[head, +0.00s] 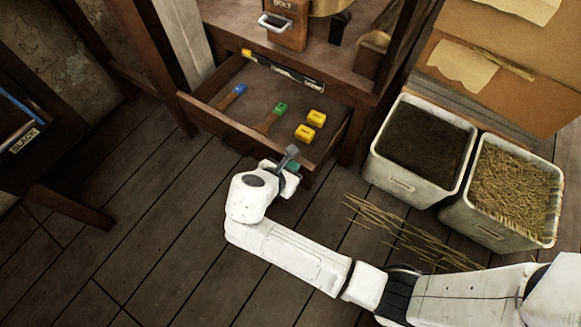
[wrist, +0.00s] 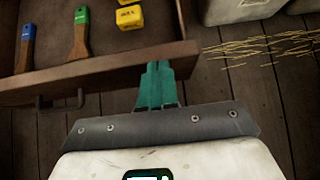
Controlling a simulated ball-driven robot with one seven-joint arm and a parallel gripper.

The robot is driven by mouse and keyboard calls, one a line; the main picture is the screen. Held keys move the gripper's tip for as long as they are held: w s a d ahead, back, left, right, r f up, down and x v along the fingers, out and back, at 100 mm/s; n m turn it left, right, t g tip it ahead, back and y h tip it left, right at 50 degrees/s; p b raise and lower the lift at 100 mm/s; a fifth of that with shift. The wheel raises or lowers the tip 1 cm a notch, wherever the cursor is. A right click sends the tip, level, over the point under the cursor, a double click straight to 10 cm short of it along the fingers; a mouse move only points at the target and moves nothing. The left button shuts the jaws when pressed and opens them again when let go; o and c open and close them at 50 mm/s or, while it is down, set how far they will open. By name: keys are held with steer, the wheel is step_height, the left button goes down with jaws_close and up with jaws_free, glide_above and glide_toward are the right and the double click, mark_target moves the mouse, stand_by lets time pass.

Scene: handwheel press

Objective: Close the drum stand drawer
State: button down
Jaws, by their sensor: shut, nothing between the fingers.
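The drum stand drawer (head: 228,129) is pulled out of the dark wooden stand (head: 352,68) in the head view. It holds a blue-ended brush (head: 233,97), a green-ended brush (head: 271,117) and two yellow blocks (head: 305,133). My gripper (head: 293,168) is shut and empty at the drawer front, close to its right end. In the wrist view, the teal fingers (wrist: 159,78) overlap the drawer's front edge (wrist: 100,76). I cannot tell whether they touch it. A dark handle (wrist: 60,101) on the drawer front lies left of the fingers.
A bin of dark soil (head: 420,146) and a bin of straw (head: 507,192) stand right of the stand. Loose straw (head: 400,228) lies on the floor. A dark wooden piece of furniture (head: 65,208) is at the left.

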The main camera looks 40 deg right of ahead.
steer(key=w+d+p, duration=0.3)
steer(key=d, duration=0.6)
steer(key=w+d+p, duration=0.3)
steer(key=d, duration=0.6)
steer(key=shift+d+p, duration=0.3)
steer(key=shift+p, duration=0.1)
steer(key=shift+a, duration=0.1)
